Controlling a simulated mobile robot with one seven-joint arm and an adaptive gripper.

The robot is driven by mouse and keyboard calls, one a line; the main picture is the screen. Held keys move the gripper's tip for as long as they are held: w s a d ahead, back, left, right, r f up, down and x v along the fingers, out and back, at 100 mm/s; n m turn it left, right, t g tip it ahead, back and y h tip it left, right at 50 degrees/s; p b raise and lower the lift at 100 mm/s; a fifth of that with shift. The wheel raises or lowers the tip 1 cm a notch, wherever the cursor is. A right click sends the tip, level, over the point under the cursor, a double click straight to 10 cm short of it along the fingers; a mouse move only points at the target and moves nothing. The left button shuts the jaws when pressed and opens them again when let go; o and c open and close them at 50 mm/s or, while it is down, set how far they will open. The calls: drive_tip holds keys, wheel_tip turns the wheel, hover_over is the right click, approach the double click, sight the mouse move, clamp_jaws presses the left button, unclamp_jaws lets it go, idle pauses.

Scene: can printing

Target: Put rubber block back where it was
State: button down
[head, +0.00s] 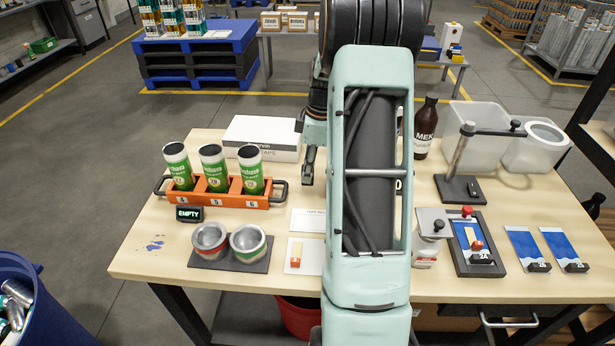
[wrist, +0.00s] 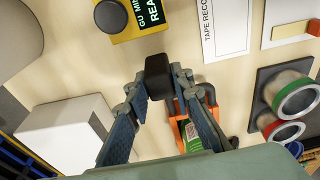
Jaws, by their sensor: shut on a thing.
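The rubber block, a small black block (wrist: 158,76), is held between the fingertips of my gripper (wrist: 159,84) in the wrist view. It is above the table, and I cannot tell how far. In the head view my gripper (head: 308,167) is behind the left side of my arm, near the white tape box (head: 262,137) and right of the orange rack (head: 217,198). Part of the orange rack (wrist: 182,136) shows beyond my fingers in the wrist view.
A yellow gauge (wrist: 128,22) and a tape record sheet (wrist: 225,28) lie near my gripper. Two cups stand on a dark mat (head: 228,266). A brown bottle (head: 426,130), clear bins and a printing fixture (head: 476,243) are on the right. My arm hides the table's middle.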

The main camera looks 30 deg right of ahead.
drive_tip(key=shift+f+p, duration=0.35)
drive_tip(key=shift+f, duration=1.2)
drive_tip(key=shift+f, duration=0.1)
drive_tip(key=shift+f, duration=0.2)
drive_tip(key=c, duration=1.7)
unclamp_jaws()
drive_tip(key=shift+r, duration=0.1)
drive_tip(key=shift+r, duration=0.15)
drive_tip(key=r, duration=0.4)
drive_tip(key=d+r, duration=0.1)
drive_tip(key=r, duration=0.3)
drive_tip(key=s+r, duration=0.1)
drive_tip(key=r, duration=0.3)
drive_tip(key=shift+d+b, duration=0.2)
drive_tip(key=shift+b, duration=0.2)
